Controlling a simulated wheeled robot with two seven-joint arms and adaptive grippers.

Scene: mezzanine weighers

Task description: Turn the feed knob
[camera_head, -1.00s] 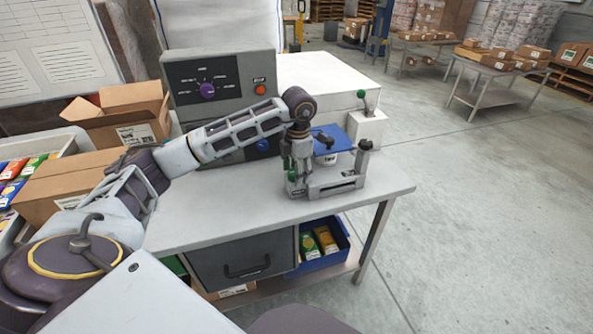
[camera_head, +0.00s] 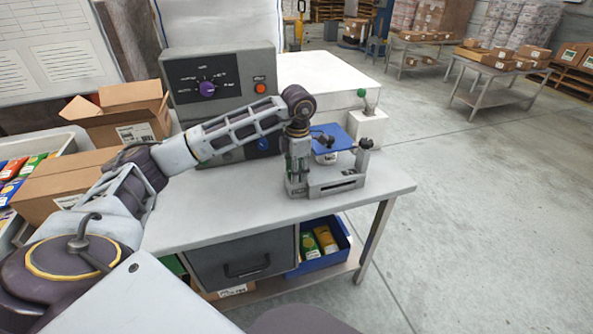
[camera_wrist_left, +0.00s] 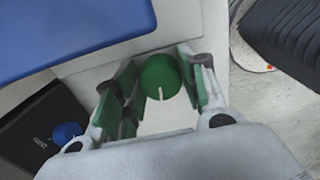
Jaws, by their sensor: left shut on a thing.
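My left gripper (camera_head: 297,182) points down at the near left end of a grey device on the bench. In the left wrist view it (camera_wrist_left: 157,72) is shut on a round green knob (camera_wrist_left: 160,80), with a green-padded finger on each side. The knob's white pointer line faces the bottom of that view. In the head view the gripper hides this knob. A purple knob (camera_head: 207,89) and a blue knob (camera_head: 262,144) are on the dark control box behind; their lettering is too small to read. My right gripper is out of view.
The bench's right front is clear.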

